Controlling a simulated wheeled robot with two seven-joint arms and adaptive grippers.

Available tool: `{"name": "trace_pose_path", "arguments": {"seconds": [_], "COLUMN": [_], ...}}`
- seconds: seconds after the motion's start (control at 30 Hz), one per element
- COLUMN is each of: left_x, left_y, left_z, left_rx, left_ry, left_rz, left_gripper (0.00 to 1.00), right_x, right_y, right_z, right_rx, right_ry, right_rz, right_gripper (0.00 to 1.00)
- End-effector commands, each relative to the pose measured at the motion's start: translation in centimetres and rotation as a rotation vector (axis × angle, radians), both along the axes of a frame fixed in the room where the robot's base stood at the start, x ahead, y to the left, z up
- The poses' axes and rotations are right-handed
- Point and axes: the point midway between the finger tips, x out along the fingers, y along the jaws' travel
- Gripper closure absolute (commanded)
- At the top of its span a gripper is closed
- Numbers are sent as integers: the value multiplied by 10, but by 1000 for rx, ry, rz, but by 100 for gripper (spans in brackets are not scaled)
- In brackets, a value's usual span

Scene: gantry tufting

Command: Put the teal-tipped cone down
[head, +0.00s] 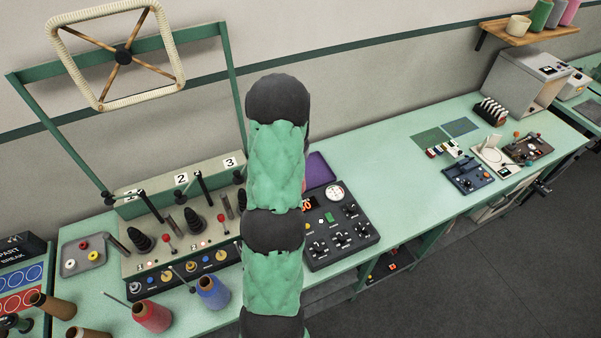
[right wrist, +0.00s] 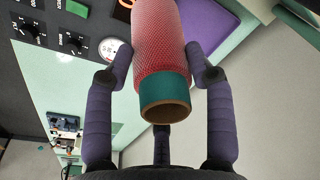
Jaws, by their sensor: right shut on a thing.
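In the right wrist view, the teal-tipped cone (right wrist: 162,55) has a red, mesh-textured body, a teal band and an open brown end facing the camera. My right gripper (right wrist: 162,62) has its purple fingers shut on the cone from both sides. The cone's far end runs out of the top of the view. The purple pad (right wrist: 215,25) shows behind it. In the head view a green and black arm of mine hides the gripper and most or all of the cone. The purple pad (head: 319,171) shows partly beside that arm. My left gripper is not in view.
A dark control panel (head: 340,236) with knobs lies right of the arm. A numbered station (head: 180,240) with black cones and levers stands left. Red (head: 151,314) and blue (head: 212,291) yarn cones stand in front. The green bench (head: 400,185) is clear right of the panel.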

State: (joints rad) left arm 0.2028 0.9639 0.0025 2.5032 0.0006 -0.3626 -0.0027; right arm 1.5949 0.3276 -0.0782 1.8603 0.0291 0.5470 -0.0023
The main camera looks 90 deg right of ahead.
Motion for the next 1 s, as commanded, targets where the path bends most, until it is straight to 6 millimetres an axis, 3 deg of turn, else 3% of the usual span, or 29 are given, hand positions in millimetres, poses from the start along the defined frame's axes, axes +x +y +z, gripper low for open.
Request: {"name": "trace_pose_path", "arguments": {"seconds": [0.6, 1.0], "left_x": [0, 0], "left_y": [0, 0], "left_z": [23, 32], "left_rx": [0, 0], "left_ry": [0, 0], "left_rz": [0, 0], "left_gripper": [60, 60], "right_x": [3, 4], "right_y": [-88, -125], "right_z": [-39, -85], "right_rx": [0, 0], "right_ry": [0, 0], "right_rz": [1, 1], "right_gripper": [91, 91]}}
